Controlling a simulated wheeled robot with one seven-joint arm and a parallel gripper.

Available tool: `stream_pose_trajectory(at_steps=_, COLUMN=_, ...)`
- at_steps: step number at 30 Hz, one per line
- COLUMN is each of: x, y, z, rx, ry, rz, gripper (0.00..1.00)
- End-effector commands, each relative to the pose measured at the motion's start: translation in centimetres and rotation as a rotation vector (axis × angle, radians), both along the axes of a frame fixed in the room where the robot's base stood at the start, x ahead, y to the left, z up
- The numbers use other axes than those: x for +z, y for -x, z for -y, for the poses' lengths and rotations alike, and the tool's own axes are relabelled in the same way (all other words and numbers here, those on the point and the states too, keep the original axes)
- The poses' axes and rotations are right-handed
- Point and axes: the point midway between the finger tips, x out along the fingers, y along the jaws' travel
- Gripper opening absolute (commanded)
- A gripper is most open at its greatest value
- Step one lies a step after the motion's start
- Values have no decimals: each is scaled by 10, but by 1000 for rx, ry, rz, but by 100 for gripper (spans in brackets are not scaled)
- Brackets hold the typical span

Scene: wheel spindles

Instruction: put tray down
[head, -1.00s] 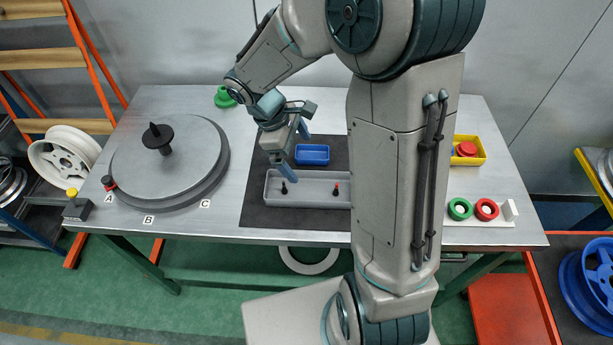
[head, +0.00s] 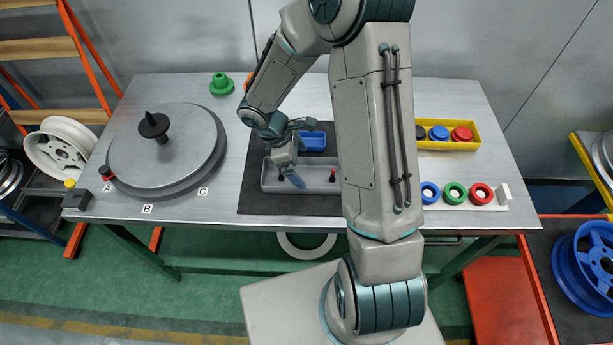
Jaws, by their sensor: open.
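A long grey tray (head: 312,181) lies on the black mat (head: 256,203) at the middle of the table. A small black knob stands near its left end, partly behind a fingertip, and a red-topped knob (head: 332,175) stands near its right end. My gripper (head: 290,180) is open over the left part of the tray, its fingertips low by the black knob. I cannot tell whether the fingers touch the tray. My arm hides the tray's right end.
A blue bin (head: 313,141) stands just behind the tray. A grey turntable (head: 180,165) with a black knob fills the table's left side. A yellow bin (head: 460,146) and a white holder with coloured rings (head: 503,193) stand right of my arm.

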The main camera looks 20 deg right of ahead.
Motion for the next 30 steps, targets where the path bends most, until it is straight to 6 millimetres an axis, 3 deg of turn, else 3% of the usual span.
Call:
stream_pose_trajectory(at_steps=10, x=-40, y=8, z=15, rx=1, ry=1, rz=-4, gripper=100)
stream_pose_trajectory(at_steps=19, x=-45, y=9, z=17, rx=1, ry=1, rz=-1, gripper=100)
stream_pose_trajectory(at_steps=20, x=-45, y=9, z=17, rx=1, ry=1, rz=-1, gripper=97)
stream_pose_trajectory(at_steps=23, x=-45, y=9, z=17, rx=1, ry=1, rz=-2, gripper=69)
stream_pose_trajectory(at_steps=26, x=-45, y=8, z=17, rx=1, ry=1, rz=-1, gripper=63)
stream_pose_trajectory(at_steps=30, x=-45, y=8, z=17, rx=1, ry=1, rz=-1, gripper=63)
